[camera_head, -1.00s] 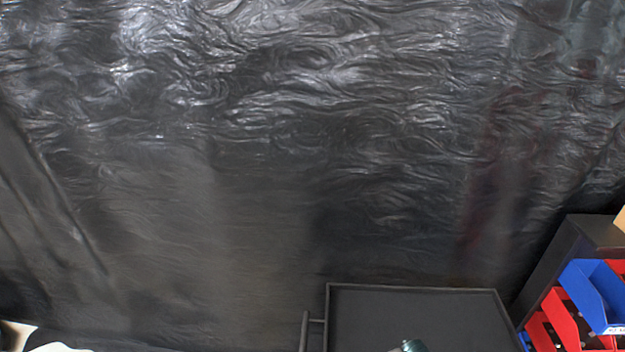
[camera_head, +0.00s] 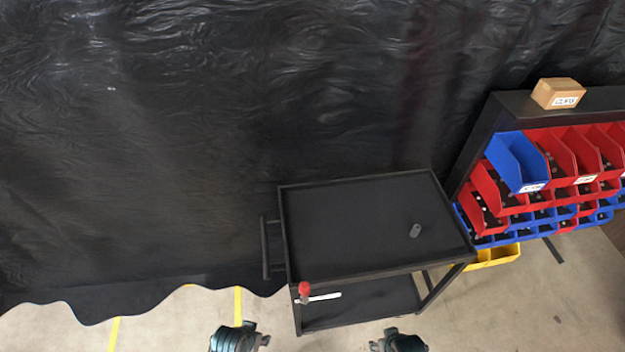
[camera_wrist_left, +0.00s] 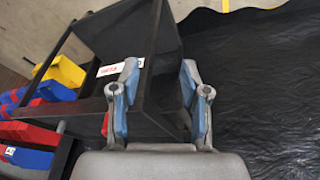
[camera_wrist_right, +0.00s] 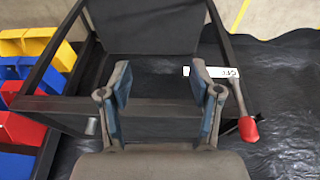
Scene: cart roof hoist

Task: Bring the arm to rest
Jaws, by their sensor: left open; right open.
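A black cart (camera_head: 350,190) stands in the middle of the head view, with a rimmed top and a lower shelf (camera_head: 360,302). My left gripper (camera_head: 262,340) is at the bottom edge of the head view, left of the cart's near side, open and empty. My right gripper (camera_head: 378,345) is at the bottom edge too, below the lower shelf in the picture, open and empty. The left wrist view shows open fingers (camera_wrist_left: 158,92) with the cart behind. The right wrist view shows open fingers (camera_wrist_right: 162,88) in front of the cart frame. Both arms are mostly out of the head view.
A small dark cylinder (camera_head: 415,230) is on the cart top. A red knob (camera_head: 304,288) and white label are at its near left corner. A rack of red and blue bins (camera_head: 515,160), topped by a cardboard box (camera_head: 558,93), stands right. A black curtain (camera_head: 200,130) hangs behind.

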